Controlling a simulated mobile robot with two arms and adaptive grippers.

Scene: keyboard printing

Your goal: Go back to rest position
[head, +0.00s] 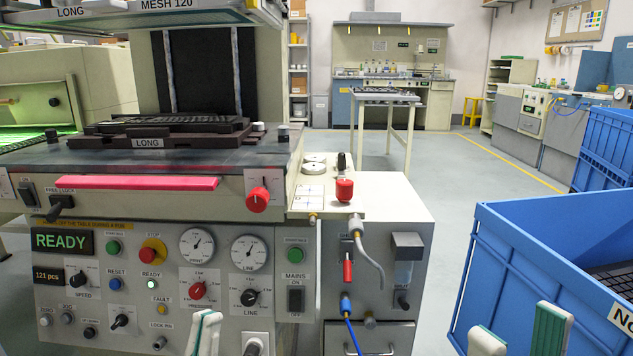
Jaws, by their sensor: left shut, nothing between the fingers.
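My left gripper (205,332) shows at the bottom edge, left of centre, in front of the printing machine's control panel (160,270). Its pale, teal-edged fingers are together with nothing between them. My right gripper (519,335) shows at the bottom right, in front of the blue crate (540,240). Its two fingers are apart, with nothing visible between them. The lower parts of both grippers are cut off by the frame. A dark keyboard (180,124) lies on the machine's dark fixture marked LONG (147,143).
The machine's red bar (135,183), red knobs and grey side cabinet (378,270) stand close ahead. The blue crate holds dark keyboards (612,278). More blue crates (605,148) are stacked behind it. Open grey floor (455,185) lies between the cabinet and the crate.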

